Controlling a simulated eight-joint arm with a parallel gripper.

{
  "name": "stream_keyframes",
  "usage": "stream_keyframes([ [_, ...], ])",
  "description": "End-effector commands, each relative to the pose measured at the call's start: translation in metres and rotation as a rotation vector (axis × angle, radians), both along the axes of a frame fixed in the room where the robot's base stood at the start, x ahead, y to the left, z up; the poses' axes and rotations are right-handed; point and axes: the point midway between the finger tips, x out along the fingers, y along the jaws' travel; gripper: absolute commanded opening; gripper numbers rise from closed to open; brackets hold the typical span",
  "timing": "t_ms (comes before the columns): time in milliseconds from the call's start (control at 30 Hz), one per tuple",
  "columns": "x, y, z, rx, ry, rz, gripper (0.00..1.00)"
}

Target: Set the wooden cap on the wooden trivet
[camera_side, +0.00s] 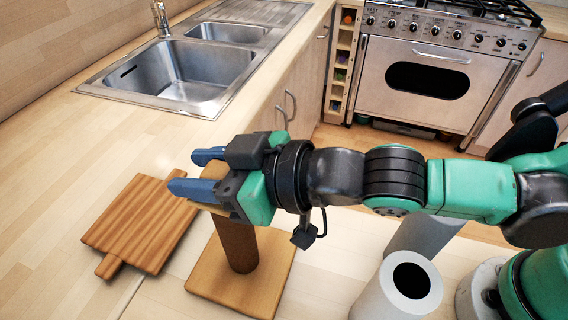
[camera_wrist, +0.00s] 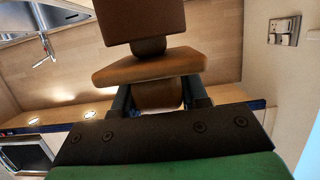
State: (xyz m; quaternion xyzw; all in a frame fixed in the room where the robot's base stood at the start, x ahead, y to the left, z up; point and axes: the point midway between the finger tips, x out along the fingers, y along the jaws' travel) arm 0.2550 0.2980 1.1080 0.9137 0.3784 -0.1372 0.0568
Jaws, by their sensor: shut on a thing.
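The wooden trivet (camera_side: 140,222) looks to be the striped square board with a short handle. It lies flat on the counter at the left in the side view, with nothing on it. My gripper (camera_side: 189,172) is shut on the wooden cap, a pale brown piece (camera_side: 207,208) mostly hidden below the blue fingers. In the wrist view the cap (camera_wrist: 150,68) shows its wide edge, with a rounded part between the fingers. The cap is at the top of a dark wooden post (camera_side: 237,245). I cannot tell whether they touch.
The post stands on a square wooden base (camera_side: 215,288) right of the trivet. A grey-white cylinder (camera_side: 372,300) with a dark opening stands right of the base. The sink (camera_side: 185,75) is behind the trivet, the range cooker (camera_side: 480,95) at the back right. Counter left of the trivet is clear.

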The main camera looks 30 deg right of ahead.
Motion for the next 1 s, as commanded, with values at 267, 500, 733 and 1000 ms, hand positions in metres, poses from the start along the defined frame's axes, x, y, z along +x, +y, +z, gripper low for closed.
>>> stream_keyframes([
  [267,0.000,0.000,0.033,0.000,0.000,0.000,0.00],
  [500,-0.001,-0.001,0.085,-0.001,0.001,0.000,0.00],
  [733,-0.001,-0.001,0.138,-0.001,0.001,0.000,0.00],
  [1000,0.000,0.000,0.180,-0.001,0.002,0.001,0.00],
])
